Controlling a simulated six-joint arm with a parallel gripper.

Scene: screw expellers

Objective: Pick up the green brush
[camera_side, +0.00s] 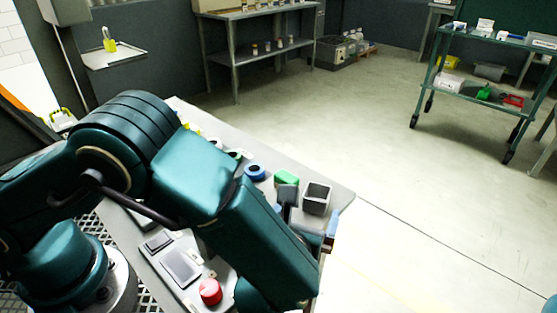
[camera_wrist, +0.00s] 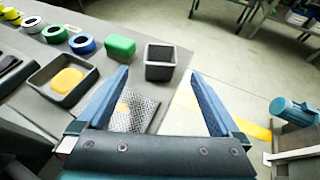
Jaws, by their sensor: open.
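The green brush (camera_wrist: 120,46) looks like a small green block with rounded edges. It lies on the grey bench near its far edge in the wrist view, just left of a dark square cup (camera_wrist: 160,62). In the side view my arm hides most of the gripper.
A dark tray (camera_wrist: 42,82) with a yellow-orange piece stands left of my gripper. Blue (camera_wrist: 82,43), green and yellow rings line the bench's far edge. A textured metal plate (camera_wrist: 135,112) lies below the fingers. A red round part (camera_side: 210,291) sits at the near end. Open floor lies right.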

